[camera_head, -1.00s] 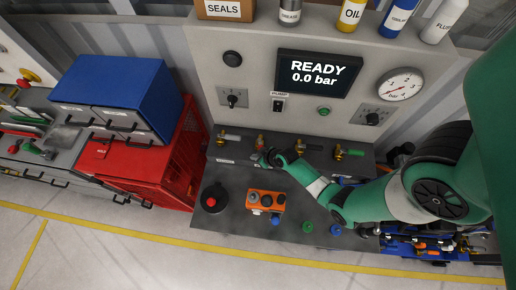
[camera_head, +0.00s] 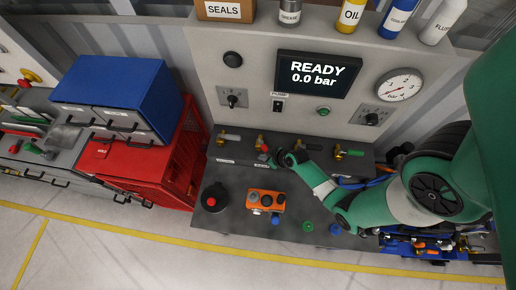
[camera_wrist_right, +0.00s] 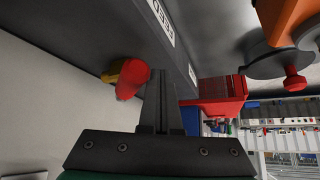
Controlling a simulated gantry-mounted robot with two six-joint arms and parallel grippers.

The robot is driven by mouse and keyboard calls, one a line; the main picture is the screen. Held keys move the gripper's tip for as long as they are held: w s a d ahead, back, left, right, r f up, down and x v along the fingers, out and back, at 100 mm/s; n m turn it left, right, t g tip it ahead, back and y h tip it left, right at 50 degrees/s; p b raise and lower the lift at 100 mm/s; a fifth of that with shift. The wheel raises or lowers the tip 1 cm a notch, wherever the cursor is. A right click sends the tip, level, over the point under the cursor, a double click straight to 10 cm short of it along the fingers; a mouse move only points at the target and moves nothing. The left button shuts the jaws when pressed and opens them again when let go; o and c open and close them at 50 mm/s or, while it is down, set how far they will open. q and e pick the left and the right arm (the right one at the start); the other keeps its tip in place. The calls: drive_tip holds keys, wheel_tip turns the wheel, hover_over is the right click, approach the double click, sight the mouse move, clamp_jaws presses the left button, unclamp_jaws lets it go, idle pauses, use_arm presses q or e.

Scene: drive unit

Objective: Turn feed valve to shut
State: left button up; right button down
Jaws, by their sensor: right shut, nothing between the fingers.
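The feed valve is a brass body with a red handle (camera_head: 264,147) on the front of the panel ledge, second from the left in the row of valves. In the right wrist view its red handle (camera_wrist_right: 130,80) sits just left of the fingertips, very close to them; I cannot tell whether they touch. A label reading FEED (camera_wrist_right: 160,22) shows beside it. My right gripper (camera_head: 270,158) is shut and empty at the handle's right side; its closed fingers show in the wrist view (camera_wrist_right: 160,90). My left gripper is not in view.
Other valves flank it, including a green-handled one (camera_head: 350,153) to the right. The display (camera_head: 318,73) reads READY 0.0 bar. An orange control box (camera_head: 266,200) and a black base with a red button (camera_head: 213,198) stand on the bench.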

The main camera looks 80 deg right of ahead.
drive_tip(key=shift+s, duration=0.1)
drive_tip(key=shift+s+d, duration=0.45)
drive_tip(key=shift+s, duration=0.25)
drive_tip(key=shift+s+d, duration=0.5)
drive_tip(key=shift+s, duration=0.15)
drive_tip(key=shift+d+b, duration=0.15)
drive_tip(key=shift+b, duration=0.15)
drive_tip(key=shift+s+d, duration=0.5)
drive_tip(key=shift+d, duration=0.1)
